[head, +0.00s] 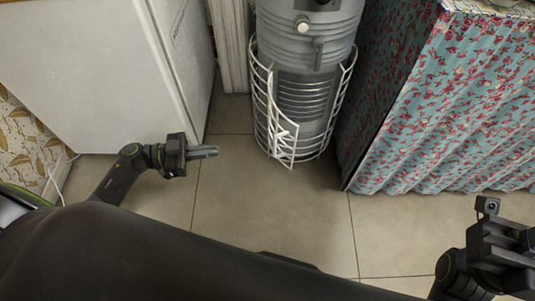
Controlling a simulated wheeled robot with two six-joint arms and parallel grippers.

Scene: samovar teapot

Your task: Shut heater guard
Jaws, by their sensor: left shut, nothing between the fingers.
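A grey ribbed cylindrical heater (305,50) stands at the top middle. A white wire heater guard (346,82) curves round its lower part. A narrow wire panel of the guard (283,140) stands out at the front left, seen at a steep angle. To its right the heater's slatted front is uncovered, so the guard looks open. My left gripper (210,152) is shut and empty, above the floor to the left of the panel and apart from it. My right gripper (505,255) is at the lower right, far from the guard; its fingers cannot be made out.
A white cabinet or appliance (100,70) stands at the left, close behind my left gripper. A counter with a blue and red floral curtain (450,100) stands close on the heater's right. The tiled floor (270,205) in front of the heater is clear.

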